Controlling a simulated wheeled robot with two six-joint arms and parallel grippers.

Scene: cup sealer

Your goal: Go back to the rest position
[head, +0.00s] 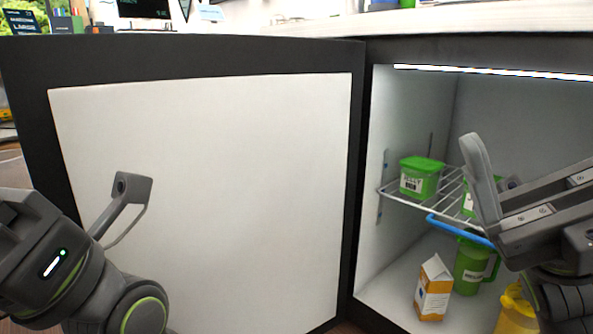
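My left gripper (130,190) is at the lower left, in front of the white inner panel of the open fridge door (215,190). One grey finger shows, with nothing seen in it; whether it is open or shut is unclear. My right gripper (482,185) is at the right, in front of the open fridge compartment (405,110). A long grey finger stands up at its front; the other finger is not clear, so its opening cannot be told. It partly hides the wire shelf and some items.
A green tub (421,177) sits on the wire shelf (400,193). Below are an orange-and-white carton (433,290), a green mug (470,268) and a yellow container (515,312). A blue curved bar (455,229) crosses above the mug. A white counter (330,27) runs behind.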

